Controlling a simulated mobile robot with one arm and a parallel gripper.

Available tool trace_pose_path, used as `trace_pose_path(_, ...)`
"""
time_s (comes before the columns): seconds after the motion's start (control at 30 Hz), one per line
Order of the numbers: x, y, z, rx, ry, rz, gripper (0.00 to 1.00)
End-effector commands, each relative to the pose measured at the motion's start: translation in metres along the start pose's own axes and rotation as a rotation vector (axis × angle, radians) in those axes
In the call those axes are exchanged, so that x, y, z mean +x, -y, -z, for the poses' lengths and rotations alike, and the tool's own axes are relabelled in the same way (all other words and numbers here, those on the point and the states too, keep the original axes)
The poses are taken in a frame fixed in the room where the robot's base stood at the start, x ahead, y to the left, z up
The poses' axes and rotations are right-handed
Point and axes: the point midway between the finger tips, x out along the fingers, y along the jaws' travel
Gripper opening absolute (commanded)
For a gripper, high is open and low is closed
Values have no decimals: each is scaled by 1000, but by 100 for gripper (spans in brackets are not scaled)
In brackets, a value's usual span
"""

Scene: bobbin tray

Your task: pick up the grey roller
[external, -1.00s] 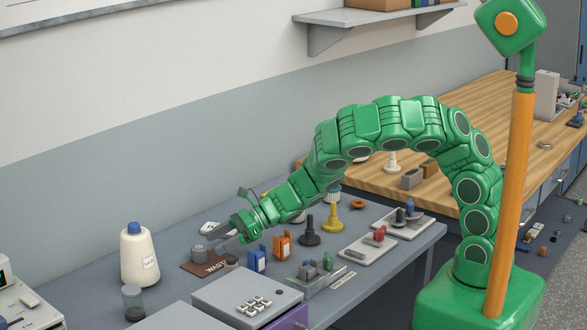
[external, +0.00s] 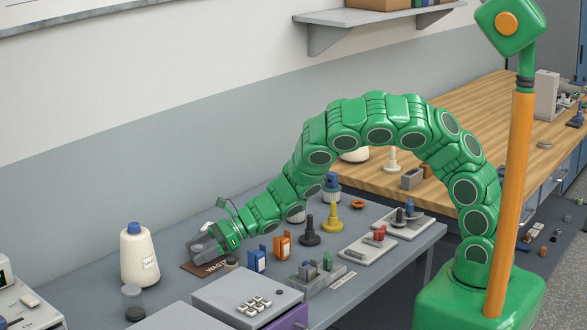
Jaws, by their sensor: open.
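A grey roller (external: 196,252) lies on the brown mat marked WASTE (external: 190,267) on the grey bench, partly hidden by my gripper. My gripper (external: 203,247), with grey fingers at the end of the green arm, is low over the mat, right at the roller. Its jaws are open. The fingers and the roller are close in colour, so I cannot tell whether they touch or whether the roller lies between them.
A white bottle with a blue cap (external: 139,255) stands left of the mat. A blue box (external: 256,260), an orange box (external: 282,245) and black (external: 310,233) and yellow (external: 332,218) posts stand to the right. A grey keypad case (external: 247,297) is in front.

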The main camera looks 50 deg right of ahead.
Motion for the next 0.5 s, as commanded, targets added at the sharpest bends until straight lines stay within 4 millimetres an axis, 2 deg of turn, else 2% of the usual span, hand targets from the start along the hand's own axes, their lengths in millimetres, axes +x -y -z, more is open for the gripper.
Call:
trace_pose_path(0.1, 0, 0, 0, 0, 0, 0, 78)
trace_pose_path(0.4, 0, 0, 0, 0, 1, 0, 32)
trace_pose_path(0.47, 0, 0, 0, 0, 1, 0, 23)
trace_pose_path(0.5, 0, 0, 0, 0, 1, 0, 21)
